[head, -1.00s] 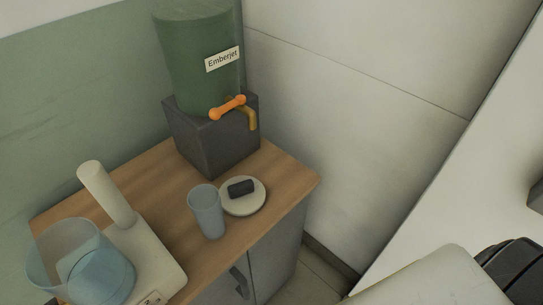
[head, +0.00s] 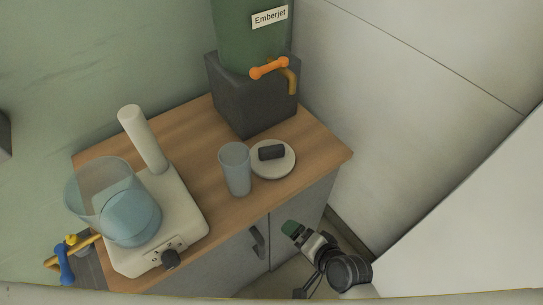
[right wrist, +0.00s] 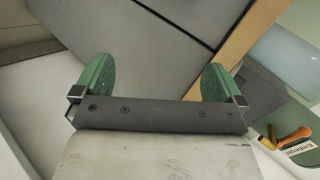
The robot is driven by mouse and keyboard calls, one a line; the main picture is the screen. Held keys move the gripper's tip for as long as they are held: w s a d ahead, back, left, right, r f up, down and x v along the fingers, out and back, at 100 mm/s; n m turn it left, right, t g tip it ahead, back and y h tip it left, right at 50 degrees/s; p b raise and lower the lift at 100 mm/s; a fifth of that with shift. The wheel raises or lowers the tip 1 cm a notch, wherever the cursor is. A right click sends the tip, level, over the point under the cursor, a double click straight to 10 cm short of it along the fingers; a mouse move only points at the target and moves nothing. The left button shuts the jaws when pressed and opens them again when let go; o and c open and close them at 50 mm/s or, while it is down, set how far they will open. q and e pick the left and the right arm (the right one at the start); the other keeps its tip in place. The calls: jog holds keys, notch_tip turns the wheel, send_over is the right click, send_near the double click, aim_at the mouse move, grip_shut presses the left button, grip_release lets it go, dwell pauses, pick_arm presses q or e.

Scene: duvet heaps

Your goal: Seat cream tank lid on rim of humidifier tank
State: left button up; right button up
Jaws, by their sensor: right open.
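The cream tank lid (head: 273,164) is a round disc with a dark block-shaped handle. It lies flat on the wooden counter (head: 190,122), right of a grey-blue cup. The humidifier tank (head: 88,183) is a clear, bluish open vessel on the cream humidifier base (head: 183,215) at the left of the counter. My right gripper (head: 291,229) is low in front of the cabinet, below the lid and apart from it. In the right wrist view my right gripper (right wrist: 157,78) has its green fingers spread wide with nothing between them. My left gripper is not in view.
The grey-blue cup (head: 236,170) stands close beside the lid. A cream column (head: 142,138) rises behind the tank. A green dispenser (head: 245,45) with an orange lever stands on a dark block (head: 243,105) at the back. Grey cabinet doors (head: 298,212) lie below the counter.

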aim_at(272, 154)
jog(key=w+a+r+m+t, duration=0.1)
jog(key=w+r+m+t, duration=0.1)
jog(key=m, duration=0.6)
jog(key=w+a+r+m+t+h, duration=0.1)
jog(key=w+a+r+m+t, duration=0.1)
jog(key=m, duration=0.7)
jog(key=w+a+r+m+t+h, duration=0.1)
jog(key=w+r+m+t, duration=0.3)
jog(key=m, duration=0.4)
jog(key=shift+w+a+r+m+t, duration=0.1)
jog(key=shift+a+r+m+t, duration=0.15)
jog(key=shift+r, duration=0.35)
jog(key=shift+w+a+r+m+t, duration=0.15)
jog(key=shift+a+r+t, duration=0.15)
jog(key=shift+r, duration=0.25)
jog(key=shift+h, duration=0.4)
jog(key=p+x, duration=0.1)
jog(key=x, duration=0.8)
jog(key=shift+w+d+r+p, duration=0.1)
jog(key=shift+w+r+p, duration=0.05)
jog(key=shift+p, duration=0.25)
jog(key=shift+w, duration=0.4)
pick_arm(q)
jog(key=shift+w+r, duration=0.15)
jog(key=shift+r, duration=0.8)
pick_arm(e)
jog(key=shift+c, duration=0.2)
